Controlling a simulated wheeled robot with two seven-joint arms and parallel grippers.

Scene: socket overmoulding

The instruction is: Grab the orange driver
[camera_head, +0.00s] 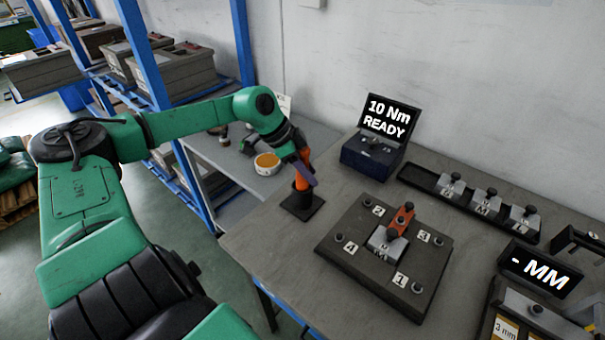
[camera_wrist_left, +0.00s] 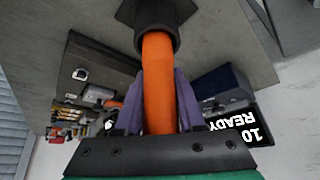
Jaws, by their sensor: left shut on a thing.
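The orange driver (camera_wrist_left: 158,85) stands upright with its lower end in a black round holder (camera_head: 302,200) on a square base, at the left edge of the work table. My left gripper (camera_head: 306,172) is around the driver's orange handle. In the left wrist view the purple fingers (camera_wrist_left: 183,105) lie on both sides of the handle and are shut on it. The driver's lower end is hidden inside the holder. My right gripper is not in view.
A square plate (camera_head: 340,248) with numbered stations and a clamped part lies mid-table. Behind it stand a "10 Nm READY" display box (camera_head: 372,160) and a black tray (camera_head: 415,180) of grey blocks. A "- MM" display (camera_head: 540,272) is at the right. A lower side bench (camera_head: 235,165) holds an orange-rimmed bowl (camera_head: 267,168).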

